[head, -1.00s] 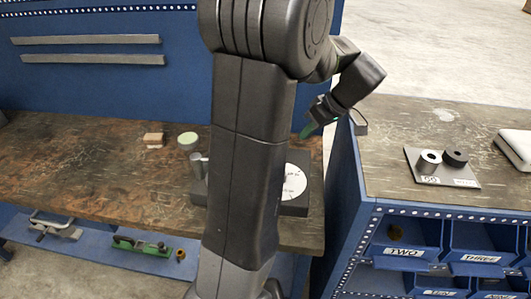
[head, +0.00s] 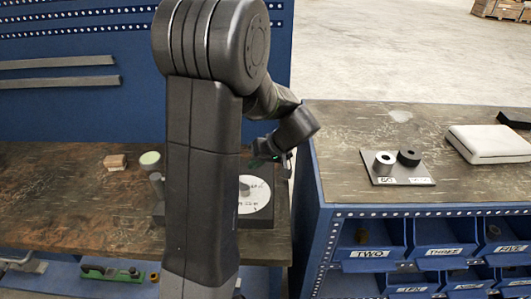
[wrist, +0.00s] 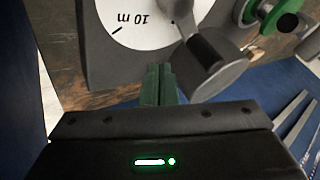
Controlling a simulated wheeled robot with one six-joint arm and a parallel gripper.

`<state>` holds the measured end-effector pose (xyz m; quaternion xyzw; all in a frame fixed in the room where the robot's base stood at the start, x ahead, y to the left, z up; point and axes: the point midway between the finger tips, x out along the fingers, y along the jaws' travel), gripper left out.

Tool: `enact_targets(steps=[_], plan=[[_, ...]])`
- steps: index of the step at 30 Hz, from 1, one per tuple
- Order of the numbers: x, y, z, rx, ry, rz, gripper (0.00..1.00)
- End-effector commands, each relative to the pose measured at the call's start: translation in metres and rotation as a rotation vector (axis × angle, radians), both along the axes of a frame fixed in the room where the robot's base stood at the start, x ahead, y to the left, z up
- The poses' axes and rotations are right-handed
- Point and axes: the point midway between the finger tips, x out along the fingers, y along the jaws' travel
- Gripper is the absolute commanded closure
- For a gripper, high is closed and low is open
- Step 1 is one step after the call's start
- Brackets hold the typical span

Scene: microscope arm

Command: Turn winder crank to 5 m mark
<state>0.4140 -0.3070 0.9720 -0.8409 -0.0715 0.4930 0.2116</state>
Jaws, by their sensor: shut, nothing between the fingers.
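The winder has a dark base (head: 262,221) and a white dial (head: 258,200) at the bench's right end, partly hidden behind my arm. In the wrist view the dial (wrist: 130,35) shows a "10 m" mark and a black tick; no 5 m mark is visible there. The crank (wrist: 207,62), a grey arm with a dark and grey cylindrical handle, reaches over the dial's right edge. My gripper (wrist: 160,75) has its green fingers together and empty, left of and below the crank handle in that view. In the head view my gripper (head: 266,160) is just above the dial.
A wooden block (head: 115,162) and a pale green-topped cylinder (head: 150,160) stand left on the bench. A second bench at right carries a plate (head: 405,176) with two cylinders and a white case (head: 488,144). Labelled blue bins (head: 375,240) sit below it.

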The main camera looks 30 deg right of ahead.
Motion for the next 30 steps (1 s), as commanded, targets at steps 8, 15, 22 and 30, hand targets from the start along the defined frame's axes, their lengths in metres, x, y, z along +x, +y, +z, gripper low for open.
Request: enact_targets(steps=[8,15,22,30], plan=[[0.01,0.033,0.003,-0.002,-0.001,0.002,1.0],[0.011,0.037,0.002,-0.001,-0.001,0.002,1.0],[0.012,0.037,0.002,-0.001,-0.002,0.004,1.0],[0.014,0.046,-0.001,-0.002,-0.002,0.049,1.0]])
